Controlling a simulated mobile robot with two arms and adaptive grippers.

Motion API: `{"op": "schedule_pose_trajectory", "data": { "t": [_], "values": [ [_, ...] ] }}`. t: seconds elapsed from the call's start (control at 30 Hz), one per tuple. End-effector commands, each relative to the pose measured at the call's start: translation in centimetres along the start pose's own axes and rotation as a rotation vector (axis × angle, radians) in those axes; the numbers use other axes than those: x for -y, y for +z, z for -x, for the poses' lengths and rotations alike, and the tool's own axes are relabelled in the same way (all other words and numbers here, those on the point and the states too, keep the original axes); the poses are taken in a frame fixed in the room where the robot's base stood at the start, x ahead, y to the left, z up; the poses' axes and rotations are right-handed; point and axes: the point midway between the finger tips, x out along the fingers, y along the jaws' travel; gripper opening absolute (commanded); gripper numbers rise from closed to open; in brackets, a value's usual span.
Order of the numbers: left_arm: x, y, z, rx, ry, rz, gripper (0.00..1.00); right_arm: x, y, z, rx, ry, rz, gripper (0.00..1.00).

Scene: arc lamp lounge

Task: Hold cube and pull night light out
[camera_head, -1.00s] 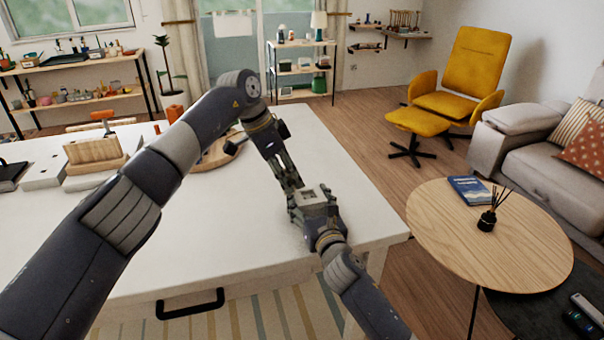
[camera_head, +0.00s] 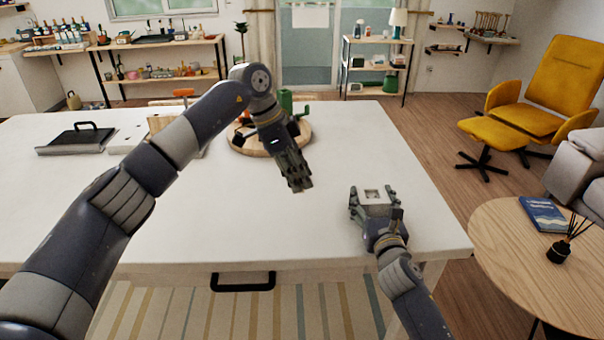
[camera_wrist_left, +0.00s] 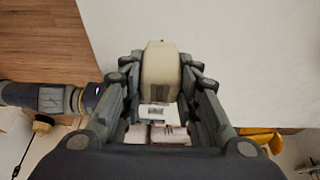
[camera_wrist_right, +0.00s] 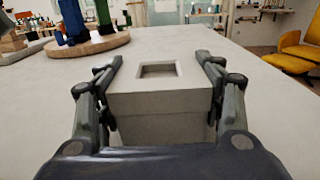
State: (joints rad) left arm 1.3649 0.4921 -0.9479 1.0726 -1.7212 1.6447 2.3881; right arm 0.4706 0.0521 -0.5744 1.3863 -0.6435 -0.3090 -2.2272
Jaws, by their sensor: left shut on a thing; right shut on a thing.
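The cube (camera_wrist_right: 160,100) is a grey-white block with a square opening in its top. My right gripper (camera_head: 375,198) is shut on its sides; in the right wrist view the fingers (camera_wrist_right: 162,85) stand on either side of it. The cube also shows in the head view (camera_head: 373,194), at the table's right front. The night light (camera_wrist_left: 161,75) is a cream, rounded block between the fingers of my left gripper (camera_wrist_left: 165,70). In the head view my left gripper (camera_head: 301,187) is shut, left of the cube and apart from it; the night light is hardly visible there.
The white table (camera_head: 230,215) is clear around both grippers. A round wooden board (camera_head: 245,149) with green and orange things lies behind my left gripper. A dark tray with a handle (camera_head: 78,140) is at the far left. A round wooden side table (camera_head: 520,265) stands to the right.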

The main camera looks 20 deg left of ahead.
Motion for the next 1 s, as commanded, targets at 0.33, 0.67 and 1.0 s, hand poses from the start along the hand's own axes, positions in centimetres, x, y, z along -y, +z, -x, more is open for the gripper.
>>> {"op": "schedule_pose_trajectory", "data": {
  "t": [0.33,0.67,1.0],
  "values": [
    [0.0,0.0,0.0,0.0,0.0,0.0,0.03,0.0,-0.1,0.0,-0.002,0.0,-0.001,0.86],
    [0.0,-0.1,0.0,0.0,-0.001,0.0,0.03,0.0,-0.1,0.0,-0.001,0.0,-0.001,0.86],
    [0.0,-0.1,0.0,0.0,-0.001,0.0,0.03,0.1,-0.1,2.8,-0.001,0.0,0.002,0.86]
  ]
}}
